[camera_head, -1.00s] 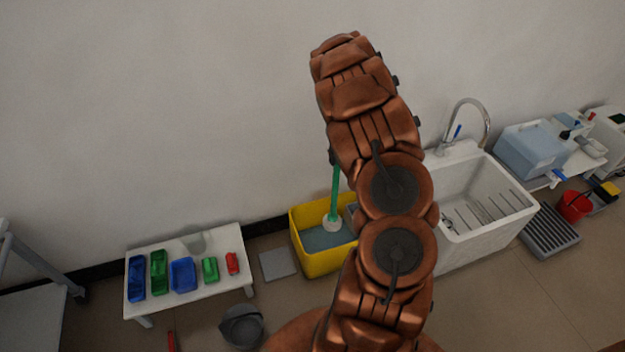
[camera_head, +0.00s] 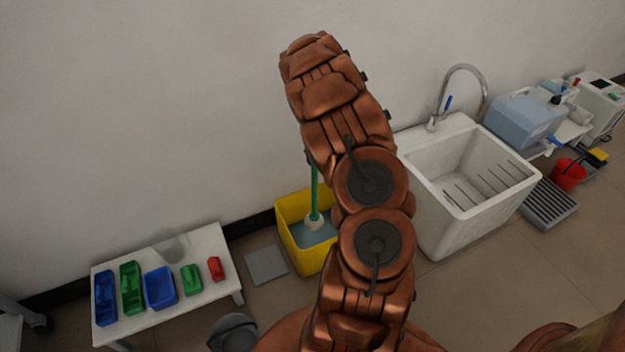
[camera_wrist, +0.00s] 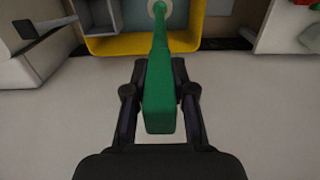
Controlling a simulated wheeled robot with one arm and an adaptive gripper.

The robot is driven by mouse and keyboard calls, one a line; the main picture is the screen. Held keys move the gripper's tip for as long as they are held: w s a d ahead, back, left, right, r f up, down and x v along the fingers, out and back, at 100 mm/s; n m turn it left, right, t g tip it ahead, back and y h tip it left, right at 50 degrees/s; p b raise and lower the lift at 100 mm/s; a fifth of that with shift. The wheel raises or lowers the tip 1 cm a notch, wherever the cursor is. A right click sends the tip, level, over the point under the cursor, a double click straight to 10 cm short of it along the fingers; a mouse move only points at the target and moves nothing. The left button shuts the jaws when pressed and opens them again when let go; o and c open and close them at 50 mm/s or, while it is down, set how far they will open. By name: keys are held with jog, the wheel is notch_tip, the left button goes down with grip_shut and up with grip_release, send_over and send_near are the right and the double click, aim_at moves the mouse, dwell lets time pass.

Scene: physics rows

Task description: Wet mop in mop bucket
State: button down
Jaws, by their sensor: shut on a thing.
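The mop has a green handle (camera_head: 315,190) and a white head (camera_head: 314,221). The yellow mop bucket (camera_head: 292,243) holds bluish water and stands on the floor by the wall. The mop head is in the bucket at the water; how deep it sits is hard to tell. In the wrist view my gripper (camera_wrist: 160,105) is shut on the green handle (camera_wrist: 160,75) near its end, with the yellow bucket (camera_wrist: 120,45) beyond. In the head view my arm hides the gripper and part of the bucket.
A white sink (camera_head: 470,185) stands right of the bucket. A low white table (camera_head: 200,245) with blue, green and red trays is at the left. A grey floor plate (camera_head: 265,264), a dark grey bucket (camera_head: 233,333) and a red bucket (camera_head: 568,174) are on the floor.

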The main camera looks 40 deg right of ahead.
aim_at(314, 170)
notch_tip(314, 170, down, 7)
jog(key=b, duration=0.5)
jog(key=shift+w, duration=0.15)
jog(key=shift+b, duration=0.3)
jog(key=shift+f, duration=0.1)
jog(key=shift+f+b, duration=1.1)
jog(key=shift+f, duration=1.7)
jog(key=shift+a+f+p, duration=0.1)
jog(key=shift+f+p, duration=0.2)
jog(key=shift+f, duration=0.35)
dwell(0.5)
jog(key=shift+r+p, duration=1.5)
jog(key=shift+r, duration=2.1)
